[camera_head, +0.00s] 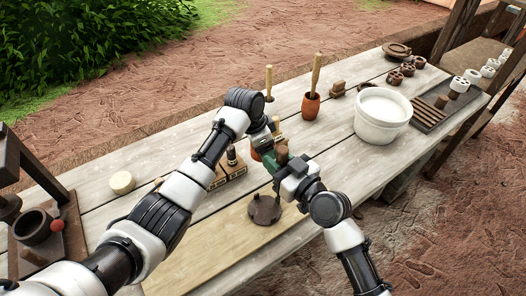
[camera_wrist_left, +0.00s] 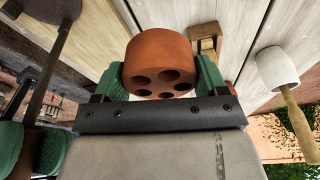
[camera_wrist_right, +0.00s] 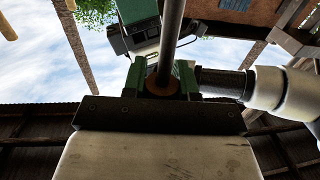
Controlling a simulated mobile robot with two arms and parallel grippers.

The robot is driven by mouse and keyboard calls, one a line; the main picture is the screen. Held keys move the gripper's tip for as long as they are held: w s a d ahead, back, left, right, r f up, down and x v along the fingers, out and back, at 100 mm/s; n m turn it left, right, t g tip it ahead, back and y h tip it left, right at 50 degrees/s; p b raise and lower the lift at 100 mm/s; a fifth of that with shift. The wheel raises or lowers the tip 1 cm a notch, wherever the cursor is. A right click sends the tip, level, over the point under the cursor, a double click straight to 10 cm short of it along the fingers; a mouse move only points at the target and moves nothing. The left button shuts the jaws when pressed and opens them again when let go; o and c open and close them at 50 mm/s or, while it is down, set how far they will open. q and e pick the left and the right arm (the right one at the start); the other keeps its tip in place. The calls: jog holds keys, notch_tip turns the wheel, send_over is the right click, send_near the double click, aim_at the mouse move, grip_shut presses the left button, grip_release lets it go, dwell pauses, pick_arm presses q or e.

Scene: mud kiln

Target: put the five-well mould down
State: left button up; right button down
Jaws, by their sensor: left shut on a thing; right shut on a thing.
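The five-well mould (camera_wrist_left: 158,62) is a reddish-brown clay cylinder with several round wells in the face turned to the left wrist camera. My left gripper (camera_wrist_left: 160,84) is shut around its sides. In the head view the left gripper (camera_head: 262,146) is above the table, and only a sliver of the mould shows. My right gripper (camera_head: 284,163) is close beside it, shut on a dark rod tool with a wide disc (camera_head: 264,209) at its lower end. The rod (camera_wrist_right: 170,42) also shows in the right wrist view. I cannot tell whether the disc touches the table.
The plank table (camera_head: 195,255) has bare wood at front. A wooden rack (camera_head: 230,171) stands left of the grippers, a pale mallet head (camera_head: 122,182) further left. An orange pot (camera_head: 311,106), white bucket (camera_head: 383,118) and dark tray (camera_head: 430,115) stand to the right. A press frame is at far left.

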aim_at(264, 170)
pick_arm(q)
jog(key=shift+r, duration=0.75)
jog(key=n+y, duration=0.1)
jog(key=n, duration=0.3)
jog(key=shift+n+t, duration=0.3)
jog(key=shift+t, duration=0.1)
jog(key=n, duration=0.3)
jog(key=shift+n+t+y, duration=0.3)
jog(key=shift+y, duration=0.1)
jog(key=shift+n, duration=0.4)
notch_tip(264, 170, down, 10)
jog(key=shift+r, duration=0.1)
